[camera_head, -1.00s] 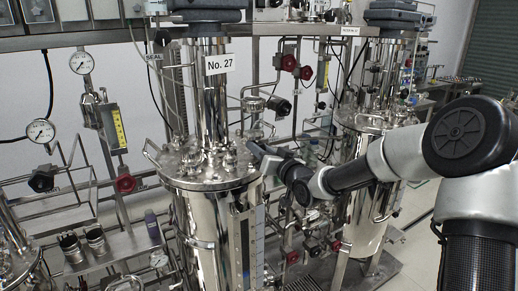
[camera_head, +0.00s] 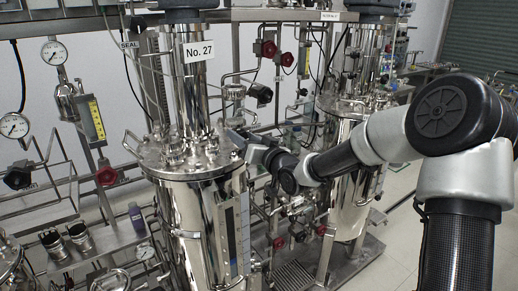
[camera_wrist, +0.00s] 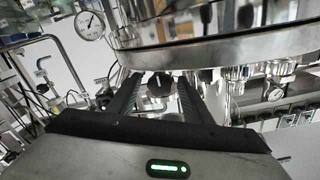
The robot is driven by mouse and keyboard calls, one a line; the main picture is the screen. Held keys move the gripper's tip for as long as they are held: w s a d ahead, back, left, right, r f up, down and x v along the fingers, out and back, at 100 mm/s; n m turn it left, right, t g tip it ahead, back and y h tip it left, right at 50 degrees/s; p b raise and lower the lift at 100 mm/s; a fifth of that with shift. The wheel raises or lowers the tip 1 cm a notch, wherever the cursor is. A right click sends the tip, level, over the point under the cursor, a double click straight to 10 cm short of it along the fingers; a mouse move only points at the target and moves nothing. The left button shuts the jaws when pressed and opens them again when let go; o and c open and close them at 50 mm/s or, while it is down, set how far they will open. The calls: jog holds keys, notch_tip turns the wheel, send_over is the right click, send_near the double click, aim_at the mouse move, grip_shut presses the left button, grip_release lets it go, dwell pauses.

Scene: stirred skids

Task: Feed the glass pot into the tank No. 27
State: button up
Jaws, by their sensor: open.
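The tank No. 27 (camera_head: 192,212) is a tall shiny steel vessel left of centre in the head view, with a fitting-covered lid and a column bearing the "No. 27" label (camera_head: 199,51). My gripper (camera_head: 238,138) is beside the right edge of its lid, and part of it is hard to make out against the fittings. In the wrist view, my gripper (camera_wrist: 160,79) is open, its two dark fingers apart. A dark round knob-like part (camera_wrist: 158,88) shows between them; I cannot tell whether it touches them. A steel rim (camera_wrist: 225,50) is close above. I cannot make out a glass pot.
A second steel tank (camera_head: 352,170) stands to the right behind my arm. Gauges (camera_head: 54,52), valves and pipes crowd the left side. A shelf (camera_head: 100,250) holds dark cups (camera_head: 80,238) and a bottle (camera_head: 137,217). Clear floor (camera_head: 400,240) lies at the right.

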jog(key=v, duration=1.6)
jog(key=shift+d, duration=0.15)
